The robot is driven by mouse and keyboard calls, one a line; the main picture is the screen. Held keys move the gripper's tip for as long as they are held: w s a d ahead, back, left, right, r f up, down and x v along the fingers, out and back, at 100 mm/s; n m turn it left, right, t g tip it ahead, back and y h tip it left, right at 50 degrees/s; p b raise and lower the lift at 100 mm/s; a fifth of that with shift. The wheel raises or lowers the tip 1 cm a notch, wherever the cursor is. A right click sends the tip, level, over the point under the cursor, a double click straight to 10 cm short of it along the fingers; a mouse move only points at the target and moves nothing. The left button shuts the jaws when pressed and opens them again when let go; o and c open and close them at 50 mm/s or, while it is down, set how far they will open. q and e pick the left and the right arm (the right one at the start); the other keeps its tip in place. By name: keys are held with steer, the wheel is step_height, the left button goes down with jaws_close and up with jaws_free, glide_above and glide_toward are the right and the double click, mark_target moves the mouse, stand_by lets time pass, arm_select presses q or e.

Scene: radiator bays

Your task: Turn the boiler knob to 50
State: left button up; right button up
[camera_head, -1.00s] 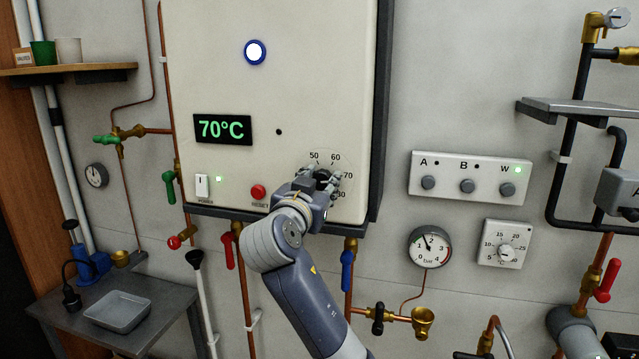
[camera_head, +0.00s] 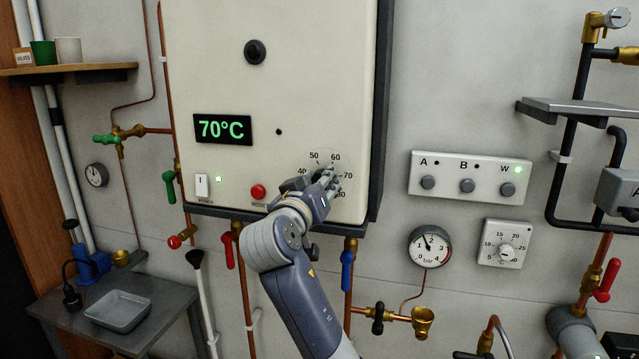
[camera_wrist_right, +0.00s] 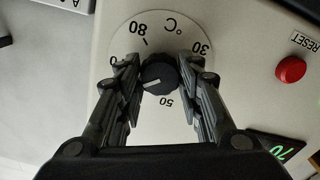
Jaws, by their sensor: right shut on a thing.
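The boiler (camera_head: 300,90) is a cream box on the wall with a green display (camera_head: 222,129) reading 70°C. Its dark round knob (camera_wrist_right: 159,77) sits on a white dial (camera_wrist_right: 150,30) marked in °C. My right gripper (camera_head: 326,184) is at the boiler's lower right and hides the knob in the head view. In the wrist view my right gripper (camera_wrist_right: 160,85) has one finger on each side of the knob and is shut on it. The knob's white mark points left and slightly down there, apparently between 70 and 50. My left gripper is not in view.
A red RESET button (camera_head: 258,192) and a white power switch (camera_head: 202,186) are left of the gripper. Coloured valve levers hang below the boiler, including a blue one (camera_head: 347,270). A button panel (camera_head: 470,179) and a gauge (camera_head: 430,247) are to the right.

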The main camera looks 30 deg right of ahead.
steer(key=n, duration=1.5)
steer(key=shift+n, duration=0.3)
stand_by(0.4)
steer(key=o, duration=1.1)
steer(key=shift+w, duration=0.1)
steer(key=v, duration=1.2)
